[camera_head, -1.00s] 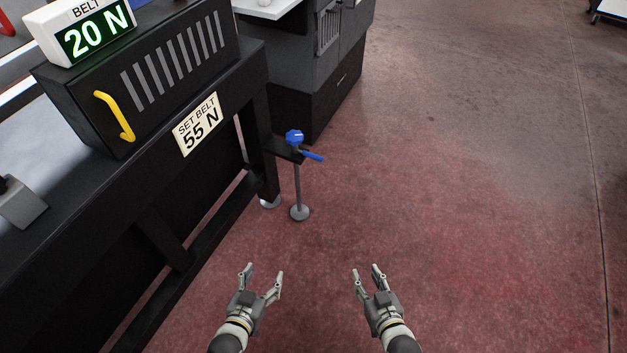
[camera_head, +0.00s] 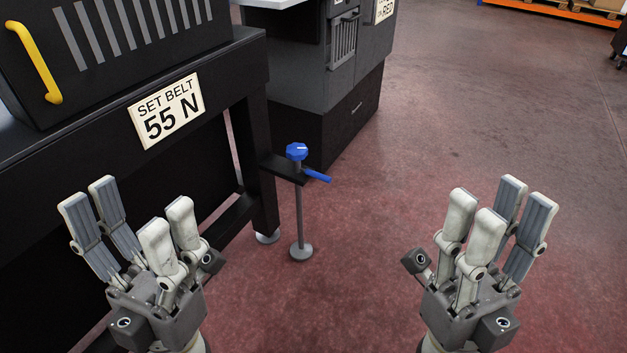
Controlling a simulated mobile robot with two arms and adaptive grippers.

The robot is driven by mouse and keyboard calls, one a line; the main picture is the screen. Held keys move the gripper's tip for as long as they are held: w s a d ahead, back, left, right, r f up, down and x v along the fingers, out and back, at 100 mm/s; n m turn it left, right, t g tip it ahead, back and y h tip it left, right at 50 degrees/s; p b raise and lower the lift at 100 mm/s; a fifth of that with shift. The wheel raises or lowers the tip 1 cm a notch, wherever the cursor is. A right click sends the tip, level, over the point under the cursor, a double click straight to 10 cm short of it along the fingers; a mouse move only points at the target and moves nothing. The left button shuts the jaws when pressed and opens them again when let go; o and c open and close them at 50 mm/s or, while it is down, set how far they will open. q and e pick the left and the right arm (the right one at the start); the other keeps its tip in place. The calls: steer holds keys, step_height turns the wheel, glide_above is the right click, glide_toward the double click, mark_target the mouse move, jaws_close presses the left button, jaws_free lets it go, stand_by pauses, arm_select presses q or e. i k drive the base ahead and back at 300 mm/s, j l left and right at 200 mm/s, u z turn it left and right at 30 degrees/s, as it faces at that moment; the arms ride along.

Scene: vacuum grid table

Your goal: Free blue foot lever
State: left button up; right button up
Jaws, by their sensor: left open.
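The blue foot lever (camera_head: 317,175) sticks out to the right from a black bracket (camera_head: 287,169) at the table's corner leg. A blue knob (camera_head: 297,151) sits above it, on top of a grey foot post (camera_head: 299,217) with a round pad on the floor. My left gripper (camera_head: 131,222) is open and empty at lower left, in front of the black table. My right gripper (camera_head: 488,222) is open and empty at lower right, over bare floor. Both are apart from the lever, which shows between them, farther off.
The black table frame (camera_head: 225,75) carries a "SET BELT 55 N" sign (camera_head: 167,111) and a housing with a yellow handle (camera_head: 35,62). A dark grey cabinet (camera_head: 300,60) stands behind the lever. The red floor (camera_head: 440,140) to the right is clear.

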mark_target(320, 176)
steer(key=i+l+u, duration=0.1)
steer(key=i, duration=0.3)
steer(key=i+l+u, duration=0.1)
steer(key=i+l, duration=0.25)
steer(key=i, duration=0.05)
